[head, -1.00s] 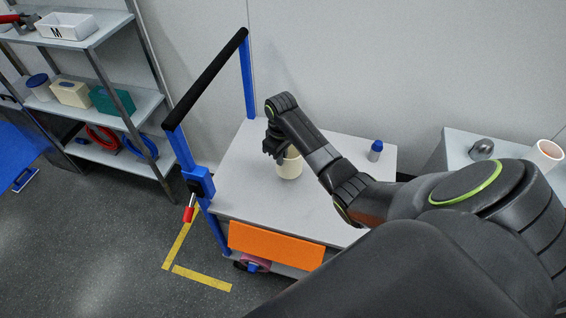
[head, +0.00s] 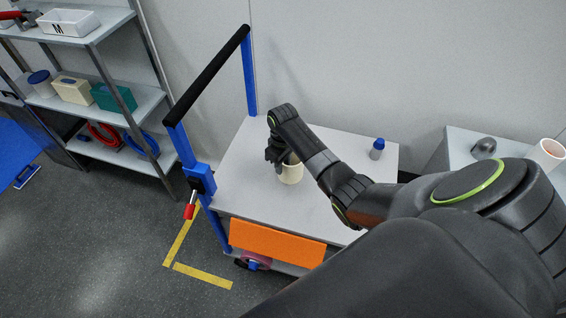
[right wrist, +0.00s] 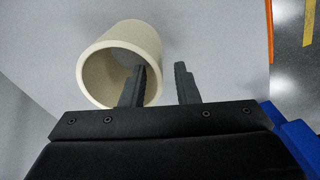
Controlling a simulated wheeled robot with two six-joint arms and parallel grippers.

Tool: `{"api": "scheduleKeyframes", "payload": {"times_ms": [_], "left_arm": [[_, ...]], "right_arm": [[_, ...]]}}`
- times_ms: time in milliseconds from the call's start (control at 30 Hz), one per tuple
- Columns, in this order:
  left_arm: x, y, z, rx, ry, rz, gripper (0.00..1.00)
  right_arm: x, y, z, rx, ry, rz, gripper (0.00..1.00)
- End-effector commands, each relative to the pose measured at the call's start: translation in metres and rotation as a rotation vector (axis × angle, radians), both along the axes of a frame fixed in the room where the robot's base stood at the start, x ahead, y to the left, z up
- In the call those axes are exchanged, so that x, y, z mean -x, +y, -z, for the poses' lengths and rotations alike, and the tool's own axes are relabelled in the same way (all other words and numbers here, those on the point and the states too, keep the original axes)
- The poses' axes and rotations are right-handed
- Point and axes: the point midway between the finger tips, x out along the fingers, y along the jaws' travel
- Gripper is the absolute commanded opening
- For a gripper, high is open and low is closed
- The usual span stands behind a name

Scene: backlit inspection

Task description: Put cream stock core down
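The cream stock core (head: 291,174) is a hollow cream cylinder. It stands upright on the light grey top of the cart (head: 245,190), partly hidden by my right arm. In the right wrist view the core (right wrist: 150,40) shows its open end. My right gripper (head: 276,155) is at the core's rim. Its fingers (right wrist: 160,85) are spread apart. One finger overlaps the core's opening and the other is outside it, with a gap between that outer finger and the wall. My left gripper is not in view.
A blue-capped bottle (head: 377,149) stands at the cart's back right. The cart has a blue frame with a black handle (head: 205,78) on its left and an orange panel (head: 275,243) in front. A side table (head: 460,145) holds a white cup (head: 546,153). Shelves (head: 90,100) stand at left.

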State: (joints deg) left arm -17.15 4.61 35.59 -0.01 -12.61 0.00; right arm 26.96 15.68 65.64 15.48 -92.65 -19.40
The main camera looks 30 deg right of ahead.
Motion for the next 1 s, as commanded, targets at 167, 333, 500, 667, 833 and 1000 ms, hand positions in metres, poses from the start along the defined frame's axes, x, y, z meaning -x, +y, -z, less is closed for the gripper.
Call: {"api": "scheduleKeyframes", "payload": {"times_ms": [167, 333, 500, 667, 833, 1000], "left_arm": [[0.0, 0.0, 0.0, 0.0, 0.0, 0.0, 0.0], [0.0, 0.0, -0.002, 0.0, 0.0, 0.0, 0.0], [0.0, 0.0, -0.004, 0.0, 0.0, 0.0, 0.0], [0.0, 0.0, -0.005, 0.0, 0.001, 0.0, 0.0], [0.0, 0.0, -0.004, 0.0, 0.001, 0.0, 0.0], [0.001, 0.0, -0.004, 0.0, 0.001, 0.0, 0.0]], "right_arm": [[0.0, 0.0, 0.0, 0.0, 0.0, 0.0, 0.28], [0.0, 0.0, -0.01, 0.001, -0.001, 0.0, 0.28], [-0.002, 0.0, -0.042, 0.001, -0.007, -0.001, 0.28], [-0.001, -0.001, -0.077, 0.002, -0.005, -0.001, 0.28], [-0.001, 0.0, -0.106, 0.001, -0.005, -0.001, 0.28], [0.0, 0.0, -0.121, 0.0, 0.0, 0.001, 0.28]]}}
